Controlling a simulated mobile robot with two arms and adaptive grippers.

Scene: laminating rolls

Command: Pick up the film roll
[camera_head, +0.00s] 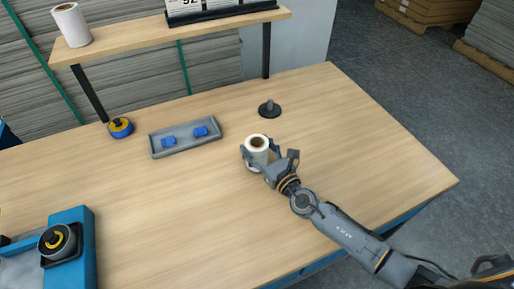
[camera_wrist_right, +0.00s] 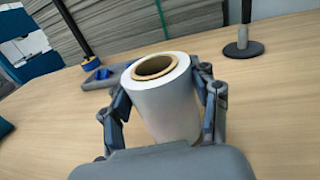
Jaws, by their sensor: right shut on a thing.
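The white film roll (camera_head: 256,144) with a brown core stands upright on the wooden table, right of centre in the head view. My right gripper (camera_head: 266,160) is around it, with one finger on each side. In the right wrist view the film roll (camera_wrist_right: 165,100) fills the space between the two fingers of my right gripper (camera_wrist_right: 163,108), which is shut on it. The roll looks slightly tilted in that view. I cannot tell whether its base touches the table. My left gripper is not in view.
A dark peg on a round base (camera_head: 269,109) stands behind the roll. A grey tray (camera_head: 158,153) with blue pieces and a yellow-and-blue tape (camera_head: 120,127) lie left. A blue machine (camera_head: 85,262) is front left. Another white roll (camera_head: 71,25) stands on the shelf (camera_head: 130,38).

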